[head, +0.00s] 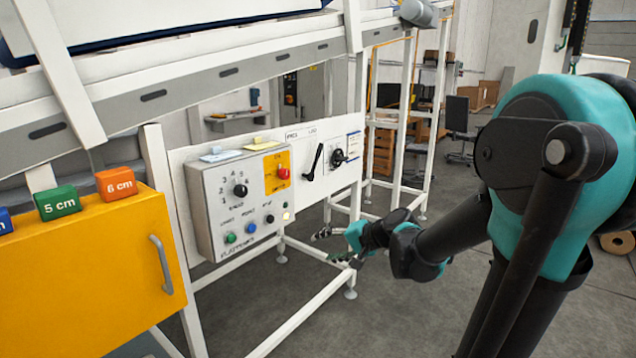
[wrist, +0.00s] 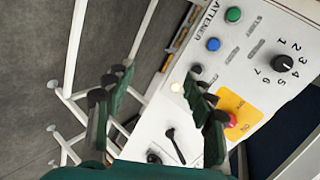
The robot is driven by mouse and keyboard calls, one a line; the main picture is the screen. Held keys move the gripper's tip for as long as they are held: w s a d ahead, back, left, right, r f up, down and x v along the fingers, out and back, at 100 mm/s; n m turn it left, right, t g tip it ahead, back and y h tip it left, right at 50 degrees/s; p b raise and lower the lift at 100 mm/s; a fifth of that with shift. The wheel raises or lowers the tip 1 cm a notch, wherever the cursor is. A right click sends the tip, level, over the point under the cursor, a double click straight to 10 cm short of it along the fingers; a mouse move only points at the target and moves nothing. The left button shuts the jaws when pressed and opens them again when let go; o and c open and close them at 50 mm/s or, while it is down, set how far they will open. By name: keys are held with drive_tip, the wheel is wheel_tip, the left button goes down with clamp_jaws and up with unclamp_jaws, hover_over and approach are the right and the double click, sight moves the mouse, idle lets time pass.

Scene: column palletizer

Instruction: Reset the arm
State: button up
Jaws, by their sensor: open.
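My arm reaches in from the right of the head view, with my gripper (head: 338,246) at its end, low and just right of the grey control box (head: 208,208). The gripper is open and empty. In the wrist view my gripper (wrist: 160,92) shows two dark green fingers spread apart, with part of the white panel (wrist: 145,140) and the grey control box (wrist: 262,25) behind them. The right finger overlaps the yellow plate with the red button (wrist: 231,121) in that view. I cannot tell the exact gap between fingers and panel.
A yellow cabinet (head: 90,270) with a handle stands at left, bearing a green 5 cm block (head: 58,203) and an orange 6 cm block (head: 115,184). A white frame (head: 300,318) runs below the box. A black lever (head: 314,160) is on the panel. Floor right of the frame is open.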

drive_tip(key=s+d+f+n+g+h, duration=0.3)
drive_tip(key=s+d+f+h, duration=0.6)
drive_tip(key=s+d+f, duration=0.5)
drive_tip(key=s+d+n, duration=0.1)
drive_tip(key=s+d, duration=0.1)
drive_tip(key=s, duration=0.2)
drive_tip(key=shift+d+f+n, duration=0.25)
drive_tip(key=shift+f+n, duration=0.15)
drive_tip(key=shift+w, duration=0.1)
drive_tip(key=shift+c, duration=0.6)
